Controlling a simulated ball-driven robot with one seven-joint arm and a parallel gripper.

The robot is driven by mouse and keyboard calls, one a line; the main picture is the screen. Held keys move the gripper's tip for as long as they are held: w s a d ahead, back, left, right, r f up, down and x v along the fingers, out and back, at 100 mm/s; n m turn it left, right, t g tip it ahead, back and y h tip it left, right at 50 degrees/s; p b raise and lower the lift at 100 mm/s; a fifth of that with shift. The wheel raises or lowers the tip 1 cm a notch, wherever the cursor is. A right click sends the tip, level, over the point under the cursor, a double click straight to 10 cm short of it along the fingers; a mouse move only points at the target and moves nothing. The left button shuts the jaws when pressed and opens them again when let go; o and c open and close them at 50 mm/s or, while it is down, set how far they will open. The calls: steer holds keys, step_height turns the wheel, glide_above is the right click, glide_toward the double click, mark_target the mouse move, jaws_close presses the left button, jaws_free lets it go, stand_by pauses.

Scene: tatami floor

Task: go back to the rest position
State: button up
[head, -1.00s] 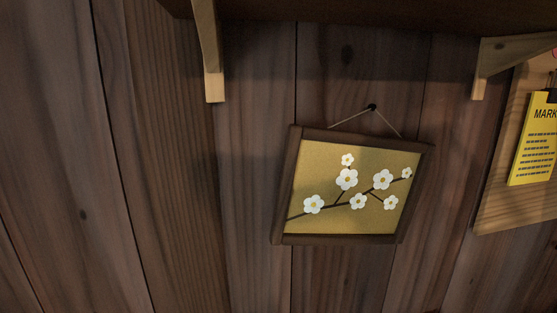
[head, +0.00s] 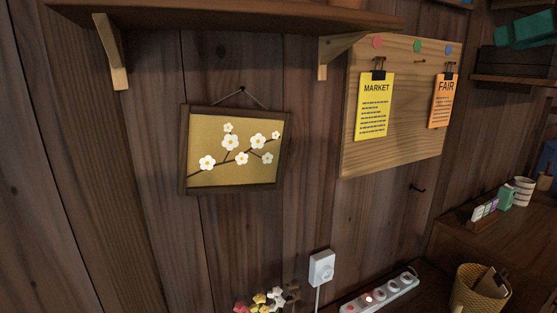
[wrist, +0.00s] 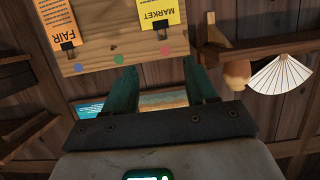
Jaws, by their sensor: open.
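My gripper (wrist: 159,85) shows in the wrist view, with two teal fingers spread apart and nothing between them. Beyond the fingertips is a wooden notice board (wrist: 100,50), which appears upside down there. A yellow MARKET sheet (wrist: 158,13) and an orange FAIR sheet (wrist: 62,22) hang on it. In the head view the same board (head: 350,145) hangs on the plank wall at the right. I cannot make out my whole gripper in the head view.
A framed blossom picture (head: 235,180) hangs under a shelf (head: 230,14). Below are a power strip (head: 380,293), a wall plug (head: 321,267) and a basket (head: 480,288). A teal shape (head: 527,30) is at upper right. The wrist view has a white fan (wrist: 283,75).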

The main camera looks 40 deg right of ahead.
steer(key=w+f+m+y, duration=0.1)
steer(key=w+f, duration=0.6)
steer(key=f, duration=0.4)
steer(key=w+f+m+y, duration=0.1)
steer(key=w+f+y, duration=0.1)
steer(key=w+f, duration=0.7)
steer(key=w+a+f+g, duration=0.1)
steer(key=a+f, duration=0.3)
steer(key=f, duration=0.3)
steer(key=w+a+f+g+y, duration=0.1)
steer(key=a+f+g, duration=0.15)
steer(key=f, duration=0.55)
steer(key=w+a+f, duration=0.2)
steer(key=a+f, duration=0.2)
steer(key=f, duration=0.3)
steer(key=s+a+f+n+g+y, duration=0.1)
steer(key=s+a+f+g, duration=0.15)
steer(key=a+f, duration=0.5)
steer(key=s+a+f+g, duration=0.2)
steer(key=s+a+f, duration=0.25)
steer(key=f, duration=0.55)
steer(key=s+a+f+n+g+h, duration=0.1)
steer(key=s+a+f+g, duration=0.1)
steer(key=s+f, duration=0.3)
steer(key=s+a+f+n+g+h, duration=0.1)
steer(key=s+a+f, duration=0.4)
steer(key=s, duration=0.6)
steer(key=shift+a+f+n+g, duration=0.15)
steer(key=shift+f+n+g, duration=0.5)
steer(key=shift+g, duration=0.45)
